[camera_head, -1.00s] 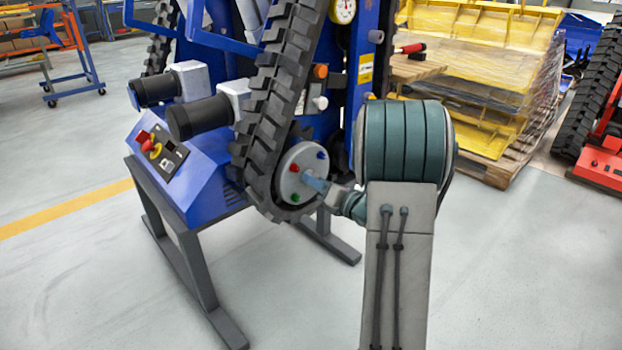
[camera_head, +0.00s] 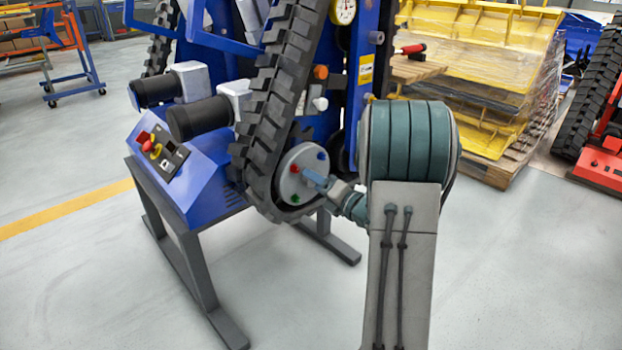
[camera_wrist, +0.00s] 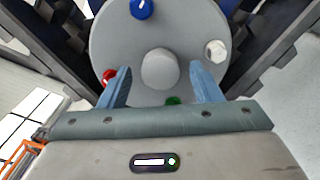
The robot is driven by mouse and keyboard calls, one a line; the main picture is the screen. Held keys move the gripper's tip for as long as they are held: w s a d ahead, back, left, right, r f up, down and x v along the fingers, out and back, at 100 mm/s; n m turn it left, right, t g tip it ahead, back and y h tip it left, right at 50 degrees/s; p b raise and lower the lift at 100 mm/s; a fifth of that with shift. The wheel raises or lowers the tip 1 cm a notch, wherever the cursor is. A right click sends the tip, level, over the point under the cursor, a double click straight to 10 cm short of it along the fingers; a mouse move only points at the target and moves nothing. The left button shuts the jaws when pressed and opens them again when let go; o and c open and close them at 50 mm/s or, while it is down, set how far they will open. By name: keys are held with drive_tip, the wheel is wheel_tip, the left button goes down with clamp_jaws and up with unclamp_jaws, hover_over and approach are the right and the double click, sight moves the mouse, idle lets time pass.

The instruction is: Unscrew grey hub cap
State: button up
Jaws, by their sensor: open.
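The grey round hub plate (camera_head: 291,186) is at the lower end of the black track; it fills the top middle of the wrist view (camera_wrist: 115,35). The grey hub cap (camera_wrist: 160,68) is a rounded knob at its centre; in the head view my gripper covers it. Around it are a blue knob (camera_wrist: 142,9), a red knob (camera_wrist: 108,75), a green knob (camera_wrist: 173,101) and a pale hexagonal knob (camera_wrist: 215,50). My gripper (camera_wrist: 160,75) is open, blue fingers on either side of the cap, with visible gaps. I cannot tell how deep the fingertips reach.
The black track (camera_head: 268,105) rises beside the hub on a blue machine with dark legs (camera_head: 200,275). A blue control box (camera_head: 180,185) with a red button stands left. Yellow parts on a pallet (camera_head: 480,70) are behind right. The floor in front is clear.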

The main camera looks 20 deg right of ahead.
drive_tip(key=m+p, duration=1.2)
drive_tip(key=m, duration=1.2)
drive_tip(key=shift+m, duration=0.3)
